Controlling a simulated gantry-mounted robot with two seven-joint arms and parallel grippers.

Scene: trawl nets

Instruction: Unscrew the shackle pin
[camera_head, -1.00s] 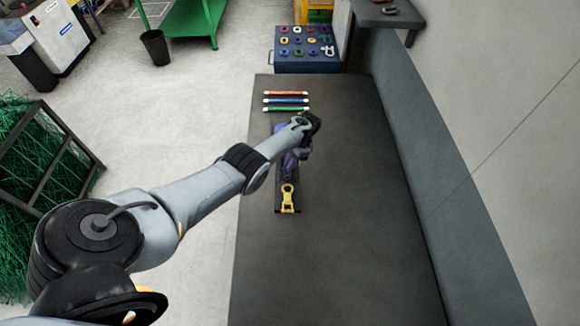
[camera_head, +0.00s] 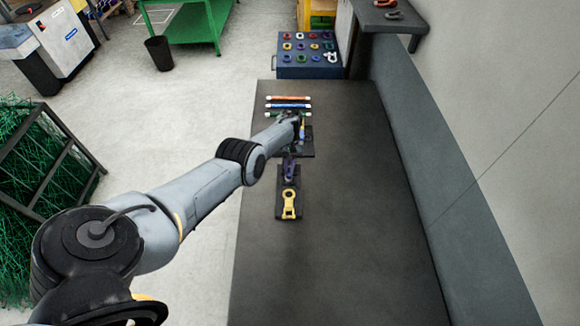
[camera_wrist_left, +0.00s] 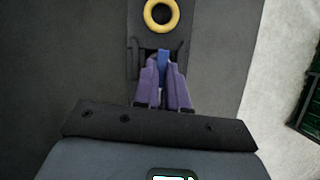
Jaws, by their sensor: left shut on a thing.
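A yellow shackle (camera_head: 289,203) lies on a narrow dark plate (camera_head: 280,213) on the workbench. In the left wrist view its round yellow ring (camera_wrist_left: 147,15) shows just beyond my fingers. My left gripper (camera_head: 290,172) points at the shackle from the far side. Its purple fingers (camera_wrist_left: 163,68) are closed around a small blue piece (camera_wrist_left: 163,57), which looks like the shackle pin. Small dark brackets (camera_wrist_left: 135,60) stand on both sides of it on the plate. I cannot tell how far the pin sits in the shackle. My right gripper is not in view.
A blue box with coloured shackles (camera_head: 309,68) stands beyond the bench. The bench's right side (camera_head: 370,220) is clear up to the wall panel.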

